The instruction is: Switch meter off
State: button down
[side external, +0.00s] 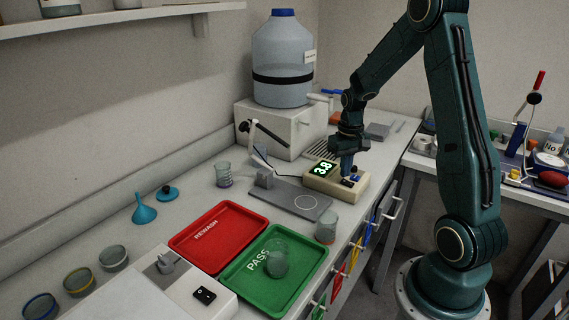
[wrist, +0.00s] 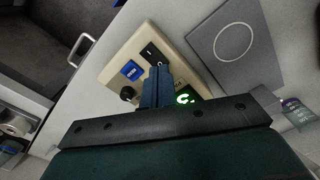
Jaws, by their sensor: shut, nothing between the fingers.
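The meter (side external: 322,181) is a cream box on the bench with a lit green display (side external: 323,169) reading 3.8. In the wrist view the meter (wrist: 118,68) shows a black rocker switch (wrist: 151,54), a blue button (wrist: 131,70) and a black knob (wrist: 127,93). Part of its lit display (wrist: 185,98) is hidden by my gripper. My gripper (side external: 347,172) is shut and empty, pointing down over the meter's right part. In the wrist view its fingertips (wrist: 158,70) are close beside the rocker switch; I cannot tell if they touch it.
A grey plate with a white circle (side external: 285,199) lies beside the meter. A red tray (side external: 215,240) and a green tray holding a beaker (side external: 310,262) are nearer the camera. Another beaker (side external: 325,230) stands near the bench edge. A large bottle on a white box (side external: 290,125) is behind.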

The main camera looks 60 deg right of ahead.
aim_at(343, 182)
jog(key=shift+f, duration=0.95)
dwell(0.9)
jog(key=shift+r, duration=3.5)
jog(key=s+a+r+n+t, duration=0.2)
jog(key=s+a+r+n, duration=0.1)
jog(key=a+r, duration=0.95)
jog(key=s+a+r+n+t, duration=0.1)
jog(key=s+a+n+t, duration=0.2)
jog(key=s+a, duration=0.7)
jog(key=shift+s+a+r+t, duration=0.3)
jog(key=shift+s+a+r, duration=0.1)
jog(key=shift+a, duration=0.8)
